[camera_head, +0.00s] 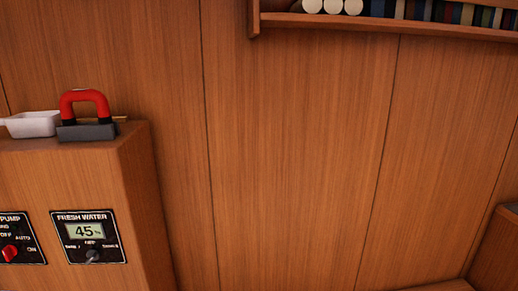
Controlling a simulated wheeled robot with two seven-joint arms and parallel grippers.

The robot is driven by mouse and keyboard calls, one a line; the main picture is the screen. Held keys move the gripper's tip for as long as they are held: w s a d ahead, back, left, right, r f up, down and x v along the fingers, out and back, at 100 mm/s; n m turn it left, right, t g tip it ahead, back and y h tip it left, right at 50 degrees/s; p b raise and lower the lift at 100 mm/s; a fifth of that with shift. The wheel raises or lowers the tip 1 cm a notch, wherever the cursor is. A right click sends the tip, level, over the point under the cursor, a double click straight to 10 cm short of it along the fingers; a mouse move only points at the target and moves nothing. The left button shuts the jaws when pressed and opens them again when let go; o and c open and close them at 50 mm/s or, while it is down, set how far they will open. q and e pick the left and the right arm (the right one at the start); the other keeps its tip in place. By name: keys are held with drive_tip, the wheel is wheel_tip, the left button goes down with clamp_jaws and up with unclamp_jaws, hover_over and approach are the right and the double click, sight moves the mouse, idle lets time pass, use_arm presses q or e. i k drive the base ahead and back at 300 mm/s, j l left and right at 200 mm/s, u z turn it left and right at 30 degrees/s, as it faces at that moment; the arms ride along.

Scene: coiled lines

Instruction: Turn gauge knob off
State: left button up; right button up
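The fresh water gauge (88,237) is a black panel on the front of a wooden cabinet at the lower left. Its display (86,231) reads 45%. A small grey knob (93,256) sits under the display, and the labels around it are too small to read surely. No gripper shows in the head view, and neither arm is visible.
A pump panel with a red knob (10,252) is left of the gauge. A white tray (33,124) and a red-handled grey block (87,115) stand on the cabinet top (135,131). A shelf (390,25) with books and rolls hangs upper right. Bare wooden wall fills the middle.

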sight(92, 255)
drive_tip(key=u, duration=1.3)
